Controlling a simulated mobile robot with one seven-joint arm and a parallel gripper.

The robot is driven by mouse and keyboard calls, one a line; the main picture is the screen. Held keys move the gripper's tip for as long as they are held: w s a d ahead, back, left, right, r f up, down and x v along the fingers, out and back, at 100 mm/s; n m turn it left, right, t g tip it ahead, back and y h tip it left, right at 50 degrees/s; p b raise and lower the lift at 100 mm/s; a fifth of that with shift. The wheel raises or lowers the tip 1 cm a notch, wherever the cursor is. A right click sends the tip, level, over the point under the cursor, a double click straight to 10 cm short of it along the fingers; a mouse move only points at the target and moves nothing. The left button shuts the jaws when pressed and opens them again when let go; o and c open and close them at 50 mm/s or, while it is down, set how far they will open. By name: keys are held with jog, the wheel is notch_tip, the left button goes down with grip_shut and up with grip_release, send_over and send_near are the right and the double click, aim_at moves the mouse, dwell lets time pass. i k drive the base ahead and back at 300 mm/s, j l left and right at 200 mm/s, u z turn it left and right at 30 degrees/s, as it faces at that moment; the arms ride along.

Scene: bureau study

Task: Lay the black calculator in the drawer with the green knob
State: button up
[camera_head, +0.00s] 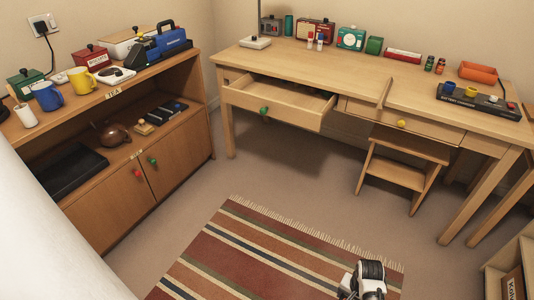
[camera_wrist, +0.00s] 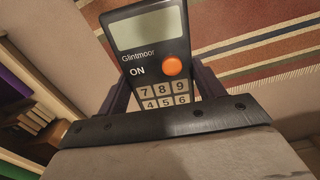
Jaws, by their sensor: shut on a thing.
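The black calculator (camera_wrist: 160,70) has a pale screen, an orange button and light number keys. It shows in the wrist view, held upright between the two fingers of my gripper (camera_wrist: 160,85); its lower keys are hidden behind the gripper's body. The drawer (camera_head: 237,98) with the green knob (camera_head: 264,110) is in the left part of the wooden desk in the head view. In the head view, a white and black part of my arm shows at the bottom, over the rug, well short of the desk; the calculator cannot be made out there.
A drawer with a yellow knob (camera_head: 402,123) looks closed, with a wooden step stool (camera_head: 400,160) below it. The desk top (camera_head: 330,66) carries several items along its back. A low cabinet (camera_head: 110,205) stands at left. Bare floor lies between the striped rug (camera_head: 250,255) and desk.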

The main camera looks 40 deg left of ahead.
aim_at(253, 92)
jog(key=u, duration=1.15)
jog(key=i+u, duration=0.15)
jog(key=u, duration=0.25)
jog(key=i+l+u, duration=0.15)
jog(key=u, duration=0.2)
jog(key=i+l, duration=0.6)
jog(key=l, duration=0.15)
